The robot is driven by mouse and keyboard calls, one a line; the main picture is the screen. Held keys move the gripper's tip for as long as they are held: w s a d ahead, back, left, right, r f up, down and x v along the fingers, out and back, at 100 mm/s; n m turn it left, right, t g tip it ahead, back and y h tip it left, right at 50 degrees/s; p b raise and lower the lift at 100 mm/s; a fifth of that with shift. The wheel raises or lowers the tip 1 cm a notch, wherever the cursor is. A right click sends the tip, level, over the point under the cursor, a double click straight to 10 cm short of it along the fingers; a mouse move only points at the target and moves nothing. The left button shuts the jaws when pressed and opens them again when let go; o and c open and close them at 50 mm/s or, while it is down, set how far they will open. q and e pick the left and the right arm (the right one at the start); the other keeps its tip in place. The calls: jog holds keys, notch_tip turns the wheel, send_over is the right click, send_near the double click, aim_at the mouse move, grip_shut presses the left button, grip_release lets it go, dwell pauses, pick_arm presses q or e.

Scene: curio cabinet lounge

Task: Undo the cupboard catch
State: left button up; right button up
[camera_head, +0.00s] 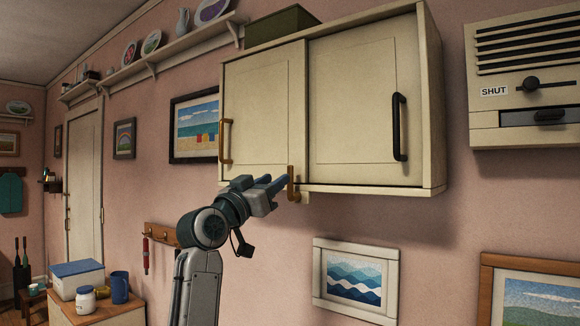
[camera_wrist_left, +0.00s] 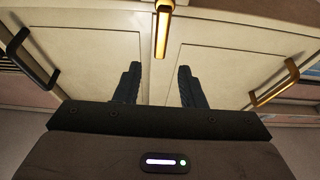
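The cream wall cupboard (camera_head: 360,172) has two closed doors, with a brass handle (camera_head: 225,141) on the left door and a black handle (camera_head: 399,127) on the right one. The brass catch (camera_head: 293,184) is at the bottom edge where the doors meet. My left gripper (camera_head: 277,183) is open and empty, just left of the catch in the head view. In the left wrist view the catch (camera_wrist_left: 163,28) shows beyond my open fingers (camera_wrist_left: 158,86), lined up with the gap between them. I see no contact. My right gripper is not in view.
A wall unit (camera_head: 530,75) marked SHUT is right of the cupboard. Framed pictures, such as the wave picture (camera_head: 355,280), hang below. A wooden hook rack (camera_head: 160,234) is left of my arm. A low cabinet with a box (camera_head: 77,284) and blue mug (camera_head: 120,287) stands lower left.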

aim_at(289, 170)
pick_arm(q)
jog(key=p+x, duration=0.2)
jog(key=x, duration=0.4)
jog(key=shift+d+r+p, duration=0.1)
jog(key=shift+r+p, duration=0.15)
jog(key=shift+p, duration=0.05)
jog(key=shift+w+d+r, duration=0.1)
jog(key=shift+w+d, duration=0.2)
jog(key=shift+w, duration=0.25)
grip_shut()
